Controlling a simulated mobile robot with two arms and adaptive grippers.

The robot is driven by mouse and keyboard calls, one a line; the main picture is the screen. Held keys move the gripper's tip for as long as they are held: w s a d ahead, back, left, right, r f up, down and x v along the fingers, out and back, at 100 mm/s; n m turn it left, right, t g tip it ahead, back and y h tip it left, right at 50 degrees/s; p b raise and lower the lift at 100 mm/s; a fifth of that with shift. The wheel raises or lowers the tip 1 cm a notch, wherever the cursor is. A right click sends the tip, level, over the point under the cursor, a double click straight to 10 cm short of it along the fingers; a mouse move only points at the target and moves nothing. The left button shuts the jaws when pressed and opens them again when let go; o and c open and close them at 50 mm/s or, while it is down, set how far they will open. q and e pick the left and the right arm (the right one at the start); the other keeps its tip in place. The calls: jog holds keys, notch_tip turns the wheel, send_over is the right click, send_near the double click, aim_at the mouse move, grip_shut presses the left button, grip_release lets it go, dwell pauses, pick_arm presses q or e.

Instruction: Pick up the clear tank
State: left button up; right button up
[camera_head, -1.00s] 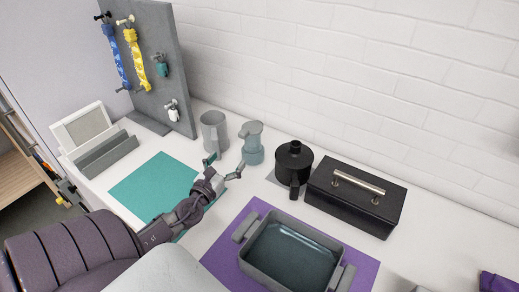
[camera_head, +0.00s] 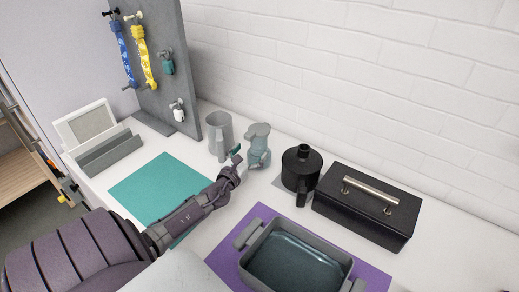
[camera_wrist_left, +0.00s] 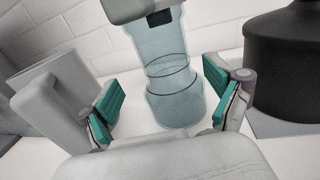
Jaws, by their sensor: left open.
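The clear tank (camera_head: 258,150) is a see-through, bluish vessel with a narrowed waist and a grey top. It stands upright on the white table between a grey jug and a black pot. In the left wrist view the tank (camera_wrist_left: 175,85) is straight ahead, between and beyond the open fingers. My left gripper (camera_head: 238,162) is open and empty, just in front of the tank; in the left wrist view its teal-padded fingers (camera_wrist_left: 160,112) are spread on either side, with no clear contact. My right gripper is not in view.
The grey jug (camera_head: 218,132) stands close on the left and the black pot (camera_head: 300,172) on the right. A black box (camera_head: 365,208) with a metal handle is farther right. A grey tray (camera_head: 252,232) of liquid lies on a purple mat. A teal mat (camera_head: 150,188) lies left.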

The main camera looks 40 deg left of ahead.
aim_at(259, 143)
pick_arm(q)
jog(key=shift+d+x, duration=0.15)
jog(key=shift+x, duration=1.2)
jog(key=shift+d+x, duration=0.15)
jog(key=shift+x, duration=1.2)
jog(key=shift+r, duration=0.15)
jog(key=c, duration=0.4)
grip_shut()
